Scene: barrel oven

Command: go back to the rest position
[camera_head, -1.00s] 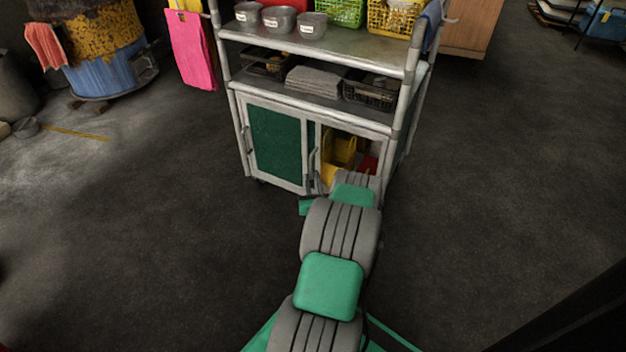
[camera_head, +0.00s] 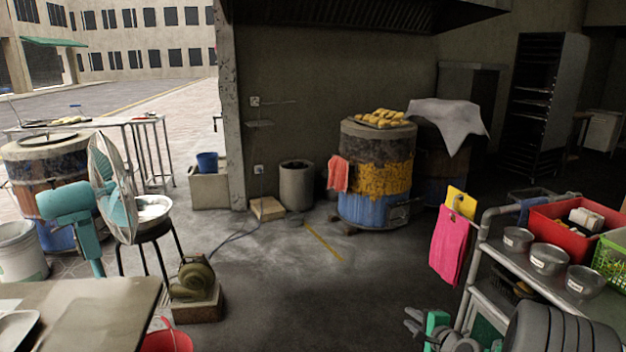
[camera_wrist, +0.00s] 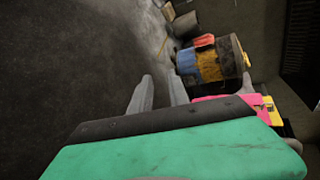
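My gripper (camera_head: 408,320) shows low and right of the middle in the head view, beside the metal cart (camera_head: 470,300). Its two grey fingers point left. In the wrist view my gripper (camera_wrist: 160,76) has its fingers apart, with nothing held between them. The fingers point over the floor, and a pink cloth (camera_wrist: 225,98) shows just beyond the green gripper body. My arm's grey and green links fill the lower right corner of the head view and hide part of the cart.
The cart carries metal bowls (camera_head: 549,259), a red crate (camera_head: 570,222) and a green basket (camera_head: 612,262). A pink cloth (camera_head: 450,243) hangs at its side. A barrel oven (camera_head: 372,208) stands behind. A fan (camera_head: 112,185) and table (camera_head: 80,310) are left. The middle floor is clear.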

